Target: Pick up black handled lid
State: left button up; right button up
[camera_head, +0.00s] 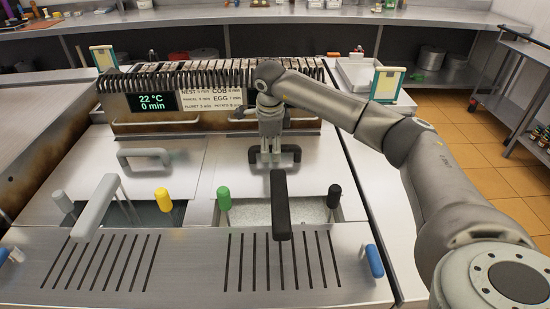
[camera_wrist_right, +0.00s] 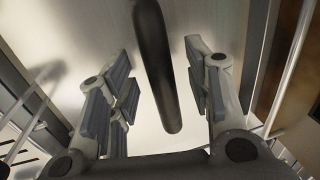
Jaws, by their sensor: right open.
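The black-handled lid (camera_head: 232,168) is a flat metal panel lying on the right half of the station in the head view. Its black bar handle (camera_head: 293,153) stands up near the far side. My right gripper (camera_head: 268,150) is over this handle, pointing down, and partly hides its middle. In the right wrist view the black handle (camera_wrist_right: 156,65) runs between the spread fingers, with visible gaps on both sides. The right gripper is open and not closed on it. My left gripper is not in view.
A similar lid with a grey handle (camera_head: 145,157) lies to the left. Nearer are a long black handle (camera_head: 280,205), a long grey handle (camera_head: 96,208) and coloured knobs. Behind stands a slatted unit with a display (camera_head: 152,102). A slotted front panel (camera_head: 200,260) lies in front.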

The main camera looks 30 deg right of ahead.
jog(key=shift+w+d+f, duration=0.1)
jog(key=shift+w+f, duration=0.1)
jog(key=shift+f, duration=0.65)
jog(key=shift+c, duration=0.5)
grip_shut()
jog(key=shift+r, duration=0.15)
